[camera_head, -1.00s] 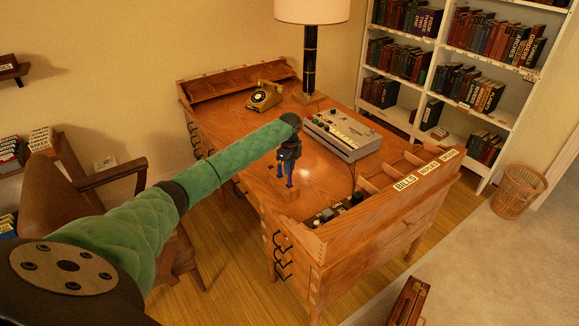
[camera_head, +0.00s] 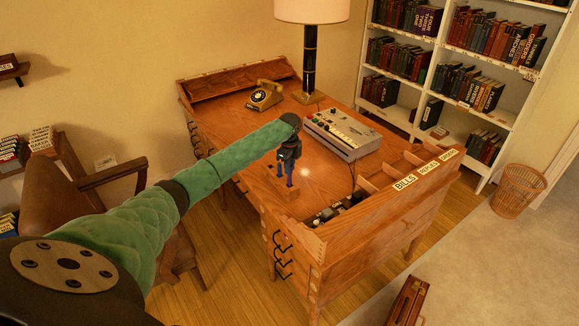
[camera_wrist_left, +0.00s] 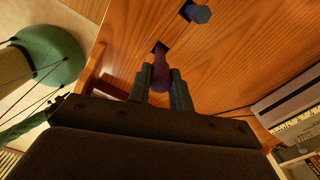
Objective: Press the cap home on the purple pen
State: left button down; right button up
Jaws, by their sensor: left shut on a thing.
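A small wooden block (camera_head: 285,196) with holes stands near the desk's front left corner. My left gripper (camera_head: 286,172) points down over it. In the left wrist view, the left gripper (camera_wrist_left: 163,84) is shut on a purple, rounded piece of the purple pen (camera_wrist_left: 159,68), which stands at a dark square hole in the wood. The fingers hide its sides, and I cannot tell cap from barrel or how far the cap sits. A second pen with a blue-grey six-sided end (camera_wrist_left: 199,14) stands in another hole beyond it. My right gripper is not in view.
The wooden desk (camera_head: 232,135) bears a gold telephone (camera_head: 264,96), a tall lamp (camera_head: 310,60) and a grey machine (camera_head: 343,133). A labelled divider (camera_head: 405,184) lines the right edge. A brown chair (camera_head: 40,195) stands at left.

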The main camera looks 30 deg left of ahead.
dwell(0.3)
pick_arm(q)
jog(key=c, duration=0.7)
grip_release()
jog(key=shift+r, duration=0.15)
jog(key=shift+r+p, duration=2.6)
jog(key=shift+r, duration=0.75)
grip_shut()
